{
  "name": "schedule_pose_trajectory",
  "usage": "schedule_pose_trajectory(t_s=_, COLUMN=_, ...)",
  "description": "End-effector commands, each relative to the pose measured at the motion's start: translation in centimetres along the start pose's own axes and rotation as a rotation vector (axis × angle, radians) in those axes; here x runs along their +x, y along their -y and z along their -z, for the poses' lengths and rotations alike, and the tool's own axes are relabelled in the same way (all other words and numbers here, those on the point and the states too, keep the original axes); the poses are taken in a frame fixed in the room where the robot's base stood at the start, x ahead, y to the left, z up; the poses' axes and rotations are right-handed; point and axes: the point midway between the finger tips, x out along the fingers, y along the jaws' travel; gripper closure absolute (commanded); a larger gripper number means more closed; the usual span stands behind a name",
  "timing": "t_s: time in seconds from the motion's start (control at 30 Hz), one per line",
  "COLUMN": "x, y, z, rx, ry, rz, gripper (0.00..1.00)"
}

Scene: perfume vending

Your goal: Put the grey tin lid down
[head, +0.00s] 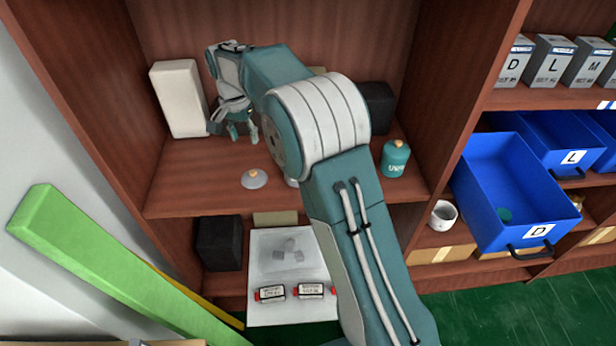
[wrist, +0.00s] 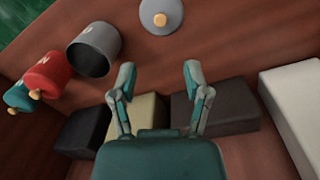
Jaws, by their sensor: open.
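The grey tin lid (head: 254,179), a disc with an orange knob, lies knob up on the wooden shelf near its front edge. It also shows at the top of the wrist view (wrist: 163,15). My gripper (head: 241,131) is above the shelf, behind the lid in the head view. In the wrist view my gripper (wrist: 158,73) has its fingers spread with nothing between them, apart from the lid. The grey tin (wrist: 93,50) stands open without a lid in the wrist view; my arm mostly hides it in the head view.
A red tin (wrist: 50,75) and a teal tin (head: 396,162) stand beside the grey tin. A white box (head: 180,98) and dark boxes (wrist: 227,105) line the back of the shelf. An open blue drawer (head: 500,190) juts out at right.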

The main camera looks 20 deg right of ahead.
Motion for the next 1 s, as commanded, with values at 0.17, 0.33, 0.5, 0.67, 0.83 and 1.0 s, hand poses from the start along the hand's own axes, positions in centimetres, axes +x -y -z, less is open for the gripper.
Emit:
schedule_pose_trajectory(t_s=0.17, x=-3.6, y=-3.0, z=-1.0, rx=-0.047, ry=-0.036, rz=0.04, gripper=0.38)
schedule_pose_trajectory(t_s=0.33, x=-7.6, y=-7.6, z=-3.3, rx=-0.127, ry=-0.091, rz=0.089, gripper=0.38)
schedule_pose_trajectory(t_s=0.5, x=-10.3, y=-12.2, z=-6.1, rx=-0.207, ry=-0.153, rz=0.129, gripper=0.38)
schedule_pose_trajectory(t_s=0.67, x=-11.8, y=-16.6, z=-9.2, rx=-0.282, ry=-0.217, rz=0.159, gripper=0.38)
schedule_pose_trajectory(t_s=0.83, x=-12.2, y=-20.9, z=-12.8, rx=-0.359, ry=-0.29, rz=0.181, gripper=0.38)
schedule_pose_trajectory(t_s=1.0, x=-11.5, y=-24.9, z=-16.5, rx=-0.435, ry=-0.37, rz=0.194, gripper=0.38)
